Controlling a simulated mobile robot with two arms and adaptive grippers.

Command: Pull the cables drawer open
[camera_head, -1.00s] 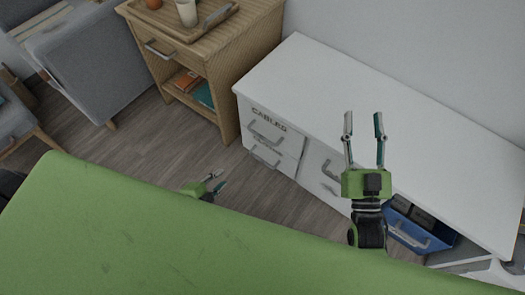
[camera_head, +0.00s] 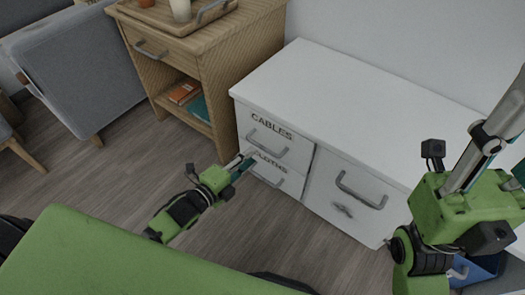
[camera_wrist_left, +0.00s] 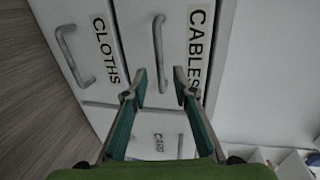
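The cables drawer (camera_head: 284,152) is the upper left drawer of the white desk, labelled CABLES, and looks shut flush. Its grey bar handle (camera_head: 266,143) is also in the left wrist view (camera_wrist_left: 158,40). My left gripper (camera_head: 245,160) is in front of the drawers, low and left of that handle in the head view. In the left wrist view, its fingertips (camera_wrist_left: 159,82) are apart, with the handle's lower end showing between them. I cannot tell whether they touch it. My right gripper (camera_head: 470,200) is large at the right edge, its fingertips cut off.
The cloths drawer (camera_head: 291,183) with its own handle is directly below. A wider door or drawer (camera_head: 345,200) with a handle is to the right. A wooden cabinet (camera_head: 210,60) stands close on the left. A blue bin (camera_head: 478,270) is at lower right. Floor (camera_head: 130,165) is clear.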

